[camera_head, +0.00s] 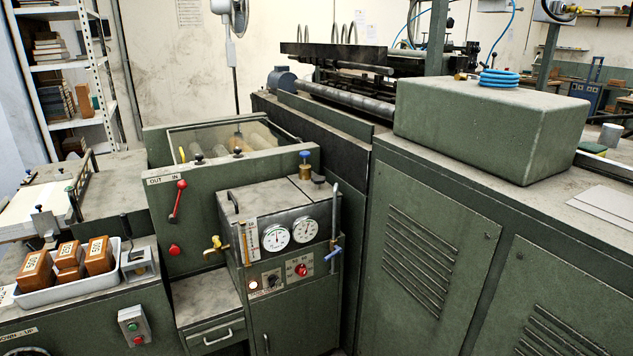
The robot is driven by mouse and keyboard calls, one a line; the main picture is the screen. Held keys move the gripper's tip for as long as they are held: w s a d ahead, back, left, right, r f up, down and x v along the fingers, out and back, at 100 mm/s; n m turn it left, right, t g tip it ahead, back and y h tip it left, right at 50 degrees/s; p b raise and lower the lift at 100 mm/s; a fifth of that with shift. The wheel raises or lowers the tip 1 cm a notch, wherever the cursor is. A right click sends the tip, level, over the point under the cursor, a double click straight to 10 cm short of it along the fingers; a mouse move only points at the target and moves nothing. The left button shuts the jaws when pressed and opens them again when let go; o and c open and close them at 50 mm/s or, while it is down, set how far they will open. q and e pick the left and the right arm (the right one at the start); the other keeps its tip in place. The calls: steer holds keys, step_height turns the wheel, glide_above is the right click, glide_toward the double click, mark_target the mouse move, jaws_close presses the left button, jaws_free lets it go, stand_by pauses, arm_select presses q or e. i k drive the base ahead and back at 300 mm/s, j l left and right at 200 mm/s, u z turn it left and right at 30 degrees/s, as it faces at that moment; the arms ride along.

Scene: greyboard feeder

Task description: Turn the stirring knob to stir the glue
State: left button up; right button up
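A green glue unit (300,312) with a grey top stands in the lower middle of the head view. Its front panel has two round white dials (276,237), a dark rotary knob on a pale plate (272,280) and a red button (301,270). A blue knob on a brass stem (304,158) rises from the back of its top. Labels are too small to read, so I cannot tell which knob is for stirring. The glue itself is not visible. Neither of my grippers is in view.
A red lever (178,201) and brass tap (215,246) are left of the dials. A blue-handled valve on a pipe (333,251) stands at the unit's right edge. A tray of wooden blocks (86,289) is at left. The space before the panel looks clear.

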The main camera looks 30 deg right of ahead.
mark_target(318, 179)
steer(key=i+j+z, duration=0.15)
steer(key=i+z, duration=0.15)
steer(key=i, duration=0.55)
